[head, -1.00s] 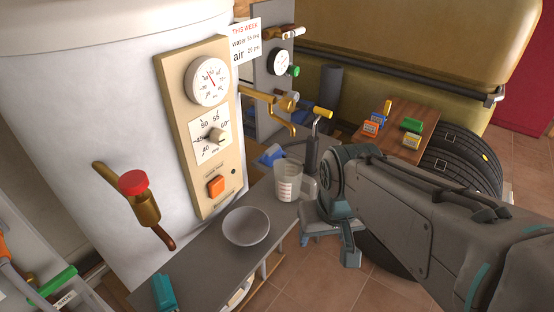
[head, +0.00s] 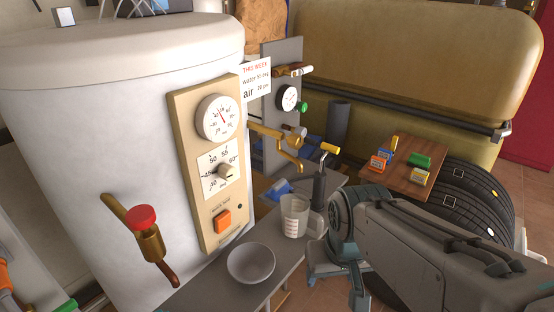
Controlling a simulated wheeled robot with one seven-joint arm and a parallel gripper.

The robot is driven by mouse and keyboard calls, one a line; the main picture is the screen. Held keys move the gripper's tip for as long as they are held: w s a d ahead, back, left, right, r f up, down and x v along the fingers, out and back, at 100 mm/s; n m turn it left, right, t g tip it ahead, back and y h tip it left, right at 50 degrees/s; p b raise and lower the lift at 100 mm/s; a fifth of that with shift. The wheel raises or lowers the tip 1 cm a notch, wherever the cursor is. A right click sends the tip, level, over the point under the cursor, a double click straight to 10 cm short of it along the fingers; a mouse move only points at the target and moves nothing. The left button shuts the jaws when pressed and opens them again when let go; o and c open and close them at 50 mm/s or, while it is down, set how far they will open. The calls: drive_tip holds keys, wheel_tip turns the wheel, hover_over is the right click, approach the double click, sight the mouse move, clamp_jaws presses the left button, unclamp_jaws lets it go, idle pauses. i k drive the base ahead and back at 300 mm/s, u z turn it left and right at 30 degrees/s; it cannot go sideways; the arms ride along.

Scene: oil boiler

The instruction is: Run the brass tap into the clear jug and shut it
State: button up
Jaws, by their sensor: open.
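A brass tap (head: 272,133) reaches out to the right from beside the white boiler's control panel, its spout bent downward. The clear jug (head: 293,216), with red marks on its side, stands upright on the grey bench below the spout in the picture. Whether it is exactly under the outlet I cannot tell. No water stream shows. My gripper (head: 340,283) is open and empty, to the right of the jug and lower in the picture, apart from it. The arm hides what lies behind it.
A grey bowl (head: 251,264) sits on the bench (head: 222,292) left of the jug. A yellow-handled pump (head: 320,180) stands behind the jug. A red-capped brass valve (head: 146,238) is on the boiler (head: 90,160). A wooden board (head: 408,151) with small coloured blocks lies right, near a tyre (head: 478,205).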

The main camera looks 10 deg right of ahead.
sight(295, 141)
drive_tip(key=z, duration=1.35)
drive_tip(key=i, duration=0.4)
drive_tip(key=u, duration=1.65)
